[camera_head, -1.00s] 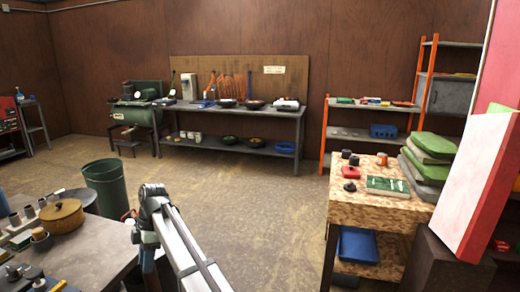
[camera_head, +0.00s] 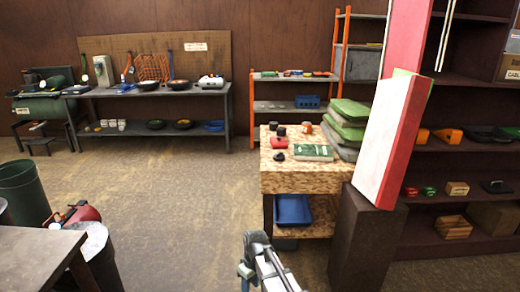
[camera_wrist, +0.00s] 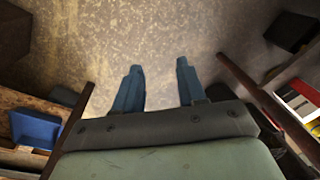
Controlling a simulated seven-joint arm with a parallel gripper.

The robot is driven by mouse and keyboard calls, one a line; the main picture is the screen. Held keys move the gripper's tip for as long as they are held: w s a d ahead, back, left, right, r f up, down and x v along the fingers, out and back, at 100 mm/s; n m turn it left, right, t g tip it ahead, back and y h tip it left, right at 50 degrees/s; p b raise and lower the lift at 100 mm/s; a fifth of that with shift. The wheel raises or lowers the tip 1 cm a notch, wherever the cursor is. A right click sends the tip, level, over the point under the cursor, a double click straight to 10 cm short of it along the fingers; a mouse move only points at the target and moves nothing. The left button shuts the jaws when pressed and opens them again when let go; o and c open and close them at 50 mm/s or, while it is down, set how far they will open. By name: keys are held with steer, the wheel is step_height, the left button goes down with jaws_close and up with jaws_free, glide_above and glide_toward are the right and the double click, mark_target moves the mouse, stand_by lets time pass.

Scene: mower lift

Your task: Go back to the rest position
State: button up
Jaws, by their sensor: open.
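My gripper (camera_wrist: 160,88) shows in the wrist view with its two blue-grey fingers spread apart. It is open and nothing is between the fingers; bare floor shows beyond them. In the head view my arm (camera_head: 270,268) reaches up from the bottom edge, right of centre, over the floor in front of the wooden workbench (camera_head: 285,180). The fingers cannot be made out there.
A blue bin (camera_head: 293,209) sits on the workbench's lower shelf. A red and white panel (camera_head: 392,140) on a dark pedestal (camera_head: 362,240) stands to the right. A grey table (camera_head: 35,258) and green bin (camera_head: 22,190) are at left. The middle floor (camera_head: 170,200) is clear.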

steer(key=s+d+f+m, duration=0.2)
steer(key=s+d+m, duration=0.1)
steer(key=d, duration=0.4)
steer(key=s+d+f+m+h, duration=0.1)
steer(key=s+d+f+m, duration=0.15)
steer(key=d, duration=0.45)
steer(key=s+d+f+m, duration=0.2)
steer(key=s+d+m, duration=0.15)
steer(key=d, duration=0.35)
steer(key=s+f+g, duration=0.3)
steer(key=s+f, duration=0.7)
steer(key=s, duration=0.4)
steer(key=s+f+g, duration=0.3)
steer(key=s+f, duration=0.7)
steer(key=s, duration=0.5)
steer(key=shift+a+f, duration=0.3)
steer(key=shift+f, duration=0.05)
